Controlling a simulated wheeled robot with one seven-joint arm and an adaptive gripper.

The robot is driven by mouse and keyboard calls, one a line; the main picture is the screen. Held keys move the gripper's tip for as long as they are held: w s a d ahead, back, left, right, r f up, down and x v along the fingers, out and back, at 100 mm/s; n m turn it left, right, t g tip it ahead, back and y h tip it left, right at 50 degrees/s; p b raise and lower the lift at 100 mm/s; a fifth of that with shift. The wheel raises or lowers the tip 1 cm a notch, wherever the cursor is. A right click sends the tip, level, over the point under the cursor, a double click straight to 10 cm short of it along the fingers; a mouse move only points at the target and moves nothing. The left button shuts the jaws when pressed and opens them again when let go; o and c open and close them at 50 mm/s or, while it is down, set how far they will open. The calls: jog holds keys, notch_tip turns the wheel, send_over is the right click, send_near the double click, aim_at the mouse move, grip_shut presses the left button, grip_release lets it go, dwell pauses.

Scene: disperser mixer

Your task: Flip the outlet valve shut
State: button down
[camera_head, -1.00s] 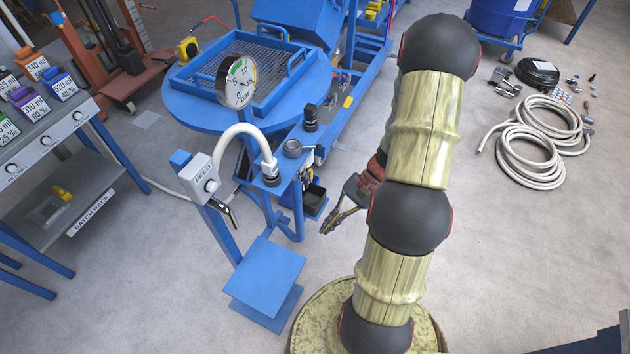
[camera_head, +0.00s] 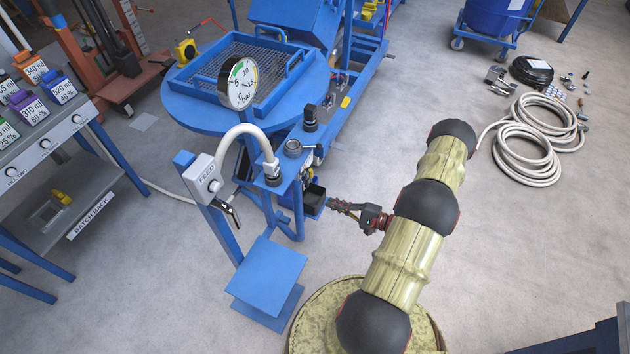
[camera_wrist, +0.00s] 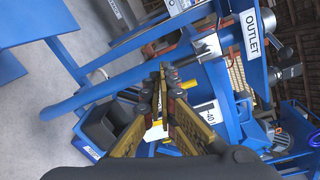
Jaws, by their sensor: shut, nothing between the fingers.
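The white OUTLET label (camera_wrist: 250,34) is on a blue frame part at the upper right of the wrist view. A pale metal fitting (camera_wrist: 207,45) sits left of the label, with an orange-brown part beside it. I cannot tell for sure which part is the outlet valve's lever or how it stands. My gripper (camera_head: 330,203) is shut and empty, pointing left at this spot. Its fingers (camera_wrist: 167,70) meet in the wrist view.
The black bin (camera_wrist: 101,128) is left of my fingers in the wrist view. A blue bar (camera_wrist: 95,97) crosses close by. The FEED box (camera_head: 203,177), gauge (camera_head: 237,83) and blue step (camera_head: 268,270) stand left of my gripper. Floor to the right is clear up to the coiled hoses (camera_head: 530,140).

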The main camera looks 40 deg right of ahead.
aim_at(306, 181)
jog(key=d+n, duration=0.1)
jog(key=w+d+r+n+t+h, duration=0.1)
jog(key=d, duration=0.1)
jog(key=d+r+n+h, duration=0.1)
jog(key=shift+w+d+r+t, duration=0.15)
jog(key=shift+w+r+t, duration=0.05)
jog(key=shift+w+t, duration=0.1)
jog(key=b+x, duration=0.2)
jog(key=x, duration=0.8)
